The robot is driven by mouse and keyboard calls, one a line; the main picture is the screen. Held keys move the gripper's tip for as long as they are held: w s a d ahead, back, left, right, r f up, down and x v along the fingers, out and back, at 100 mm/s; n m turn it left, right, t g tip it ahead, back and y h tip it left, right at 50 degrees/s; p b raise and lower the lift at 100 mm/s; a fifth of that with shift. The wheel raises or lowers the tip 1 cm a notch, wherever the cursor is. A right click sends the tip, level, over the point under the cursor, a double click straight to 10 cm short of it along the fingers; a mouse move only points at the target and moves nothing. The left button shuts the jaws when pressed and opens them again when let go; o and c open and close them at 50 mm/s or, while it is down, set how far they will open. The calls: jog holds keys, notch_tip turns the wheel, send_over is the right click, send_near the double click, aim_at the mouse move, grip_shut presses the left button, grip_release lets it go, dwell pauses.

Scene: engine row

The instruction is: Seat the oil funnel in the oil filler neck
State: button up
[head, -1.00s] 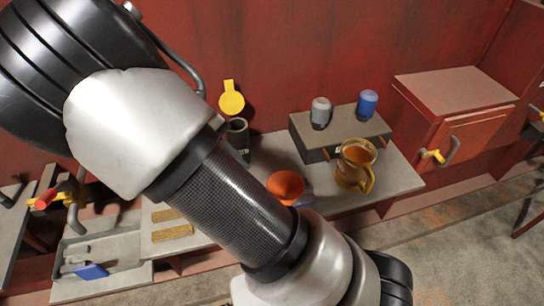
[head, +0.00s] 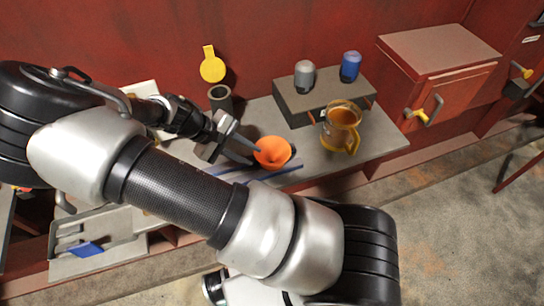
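The orange oil funnel (head: 277,157) sits on the grey bench, its wide mouth facing up and toward the camera; its spout is hidden. The dark, open-topped oil filler neck (head: 220,98) stands behind and left of it, with a yellow cap (head: 212,68) raised above it against the red wall. My gripper (head: 250,153) reaches in from the left at the funnel's left side. Its two fingers look spread apart, one overlapping the funnel's edge in the picture; I cannot tell whether it touches.
An amber jug (head: 341,128) stands right of the funnel. Behind it, a grey shelf block (head: 325,97) carries a grey-capped bottle (head: 304,76) and a blue-capped one (head: 350,66). Thin blue strips (head: 275,174) lie before the funnel. A grey tray (head: 120,220) is at left.

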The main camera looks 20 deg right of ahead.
aim_at(262, 160)
jog(key=x, duration=0.4)
jog(key=shift+s+d+r, duration=0.1)
jog(key=shift+s+d, duration=0.25)
jog(key=shift+s, duration=0.1)
jog(key=shift+d+f, duration=0.25)
jog(key=shift+f, duration=0.15)
grip_shut()
